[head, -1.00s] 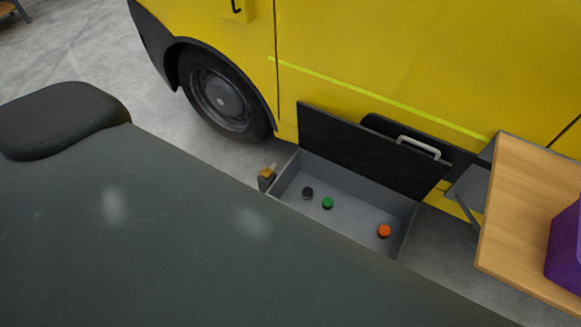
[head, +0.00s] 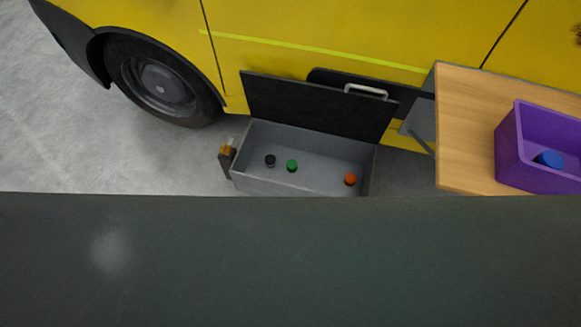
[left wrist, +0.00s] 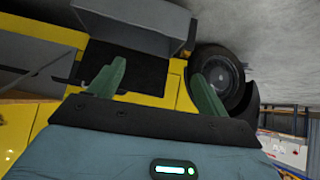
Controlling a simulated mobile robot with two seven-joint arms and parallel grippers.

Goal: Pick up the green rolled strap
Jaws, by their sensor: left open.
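The green rolled strap (head: 292,165) lies in the grey open drawer (head: 300,184) low on the yellow vehicle in the head view. It sits between a black roll (head: 270,160) on its left and an orange roll (head: 350,179) farther right. My left gripper (left wrist: 158,88) shows only in the left wrist view, open with nothing between its two fingers, apart from the strap. The strap cannot be made out in that view. My right gripper is in neither view.
A black flap (head: 320,108) with a pale handle stands behind the drawer. A wooden shelf (head: 460,140) at right holds a purple bin (head: 545,178) with a blue item inside. The vehicle's wheel (head: 160,85) is at left. A dark surface fills the bottom of the head view.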

